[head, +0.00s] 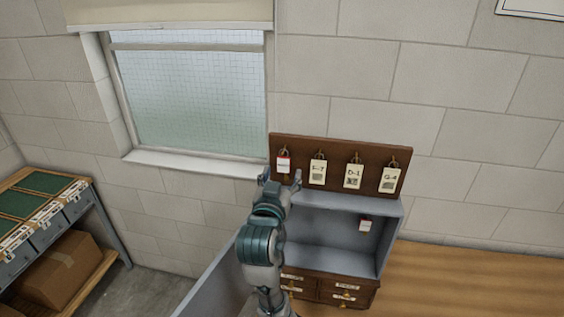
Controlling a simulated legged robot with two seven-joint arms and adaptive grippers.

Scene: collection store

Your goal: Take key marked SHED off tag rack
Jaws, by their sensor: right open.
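The tag rack (336,160) is a brown board standing along the back of a grey cabinet, against the wall. My left gripper is not in view.
A shelf unit with a cardboard box (62,272) stands left. A window (190,95) is behind.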

